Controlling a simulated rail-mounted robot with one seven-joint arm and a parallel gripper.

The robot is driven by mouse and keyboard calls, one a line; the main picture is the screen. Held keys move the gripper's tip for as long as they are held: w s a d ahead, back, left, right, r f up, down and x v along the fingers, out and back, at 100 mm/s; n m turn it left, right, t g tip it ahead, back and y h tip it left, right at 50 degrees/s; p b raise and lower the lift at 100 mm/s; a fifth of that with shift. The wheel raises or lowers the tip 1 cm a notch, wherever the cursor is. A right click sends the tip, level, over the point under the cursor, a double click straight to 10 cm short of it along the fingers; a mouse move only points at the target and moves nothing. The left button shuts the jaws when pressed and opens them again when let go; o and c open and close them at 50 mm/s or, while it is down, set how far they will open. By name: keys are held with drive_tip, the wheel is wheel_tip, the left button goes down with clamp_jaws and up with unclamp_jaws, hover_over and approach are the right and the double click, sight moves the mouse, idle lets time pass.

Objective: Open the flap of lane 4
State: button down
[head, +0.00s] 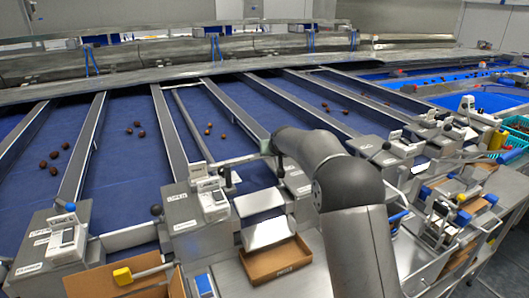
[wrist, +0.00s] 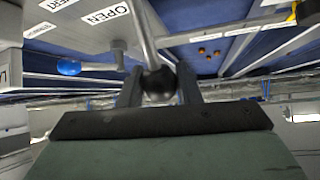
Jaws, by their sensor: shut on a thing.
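My gripper (wrist: 159,84) is shut on a round black knob (wrist: 158,82), one finger on each side of it in the wrist view. The knob ends a grey metal lever (wrist: 143,32) that runs up past a label reading OPEN (wrist: 107,14). A blue lane (head: 215,115) with a few dates lies beyond. I cannot read a lane number or see the flap clearly.
A pale chute plate (head: 268,232) and a cardboard tray (head: 275,262) lie below my arm. A lever with a yellow knob (head: 122,276) is at the lower left. Another control box (head: 55,240) stands left. A blue knob (wrist: 68,67) is left in the wrist view.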

drive_tip(key=shift+a+f, duration=0.1)
drive_tip(key=shift+f, duration=0.15)
drive_tip(key=c, duration=1.1)
unclamp_jaws()
drive_tip(key=shift+r, duration=0.1)
drive_tip(key=shift+s+r, duration=0.2)
drive_tip(key=shift+s, duration=0.05)
drive_tip(key=b+v, duration=0.4)
drive_tip(key=v, duration=1.2)
drive_tip(key=shift+s+r+b, duration=0.25)
drive_tip(key=shift+s+b, duration=0.1)
drive_tip(key=shift+b, duration=0.05)
drive_tip(key=s+d+f+g+h, duration=0.1)
drive_tip(key=s+d+f+g, duration=0.2)
drive_tip(key=s, duration=1.1)
drive_tip(key=s+d+f+m+g, duration=0.1)
drive_tip(key=s+d+f+g, duration=0.2)
drive_tip(key=s+d+f, duration=0.3)
drive_tip(key=s+d+f+m+g+h, duration=0.1)
drive_tip(key=s+d+f+g, duration=0.2)
drive_tip(key=s+f, duration=0.8)
drive_tip(key=shift+s+d+f+h, duration=0.1)
drive_tip(key=shift+s+d, duration=0.25)
drive_tip(key=shift+s, duration=1.45)
drive_tip(key=shift+s+d+r+h, duration=0.1)
drive_tip(key=shift+s+d, duration=0.25)
drive_tip(key=shift+s, duration=1.45)
drive_tip(key=shift+s+d+f+h, duration=0.1)
drive_tip(key=shift+s+d, duration=0.25)
drive_tip(key=shift+s, duration=1.45)
